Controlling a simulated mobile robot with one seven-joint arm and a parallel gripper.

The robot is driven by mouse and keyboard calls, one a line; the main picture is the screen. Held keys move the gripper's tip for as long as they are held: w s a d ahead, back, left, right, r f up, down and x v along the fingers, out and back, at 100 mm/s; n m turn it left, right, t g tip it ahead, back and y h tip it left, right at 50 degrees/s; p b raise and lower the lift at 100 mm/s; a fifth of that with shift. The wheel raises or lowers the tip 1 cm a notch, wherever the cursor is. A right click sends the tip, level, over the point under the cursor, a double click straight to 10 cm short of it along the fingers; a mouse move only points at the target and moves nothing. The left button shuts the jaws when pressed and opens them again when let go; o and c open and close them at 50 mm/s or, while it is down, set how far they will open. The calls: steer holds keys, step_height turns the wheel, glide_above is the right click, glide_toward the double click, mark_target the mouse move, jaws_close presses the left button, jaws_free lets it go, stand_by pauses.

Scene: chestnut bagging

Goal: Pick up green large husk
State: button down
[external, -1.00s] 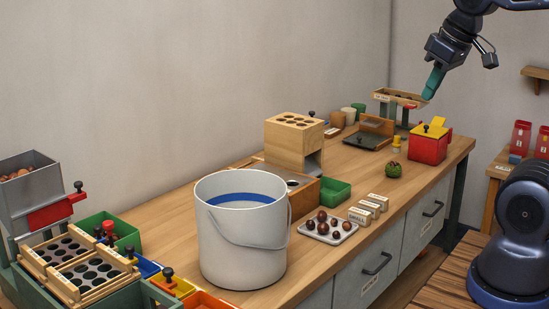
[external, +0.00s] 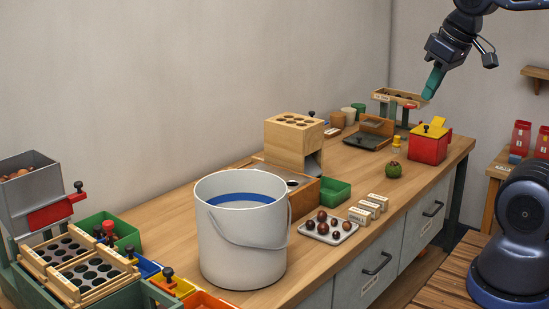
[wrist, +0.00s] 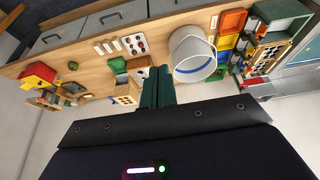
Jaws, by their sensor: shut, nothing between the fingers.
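The green husk (external: 394,170) is a small round spiky ball on the bench near its front edge, left of and in front of the red box. It also shows small in the wrist view (wrist: 73,65). My gripper (external: 429,96) hangs high above the far right end of the bench, well above and apart from the husk. Its teal fingers are together and empty; they also show in the wrist view (wrist: 158,88).
A red box with a yellow lid (external: 428,149) stands behind the husk. White labelled blocks (external: 368,209) and a tray of chestnuts (external: 328,240) lie nearer. A large white bucket (external: 243,250) stands mid-bench. The bench surface around the husk is mostly clear.

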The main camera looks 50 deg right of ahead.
steer(key=c, duration=0.5)
jaws_free()
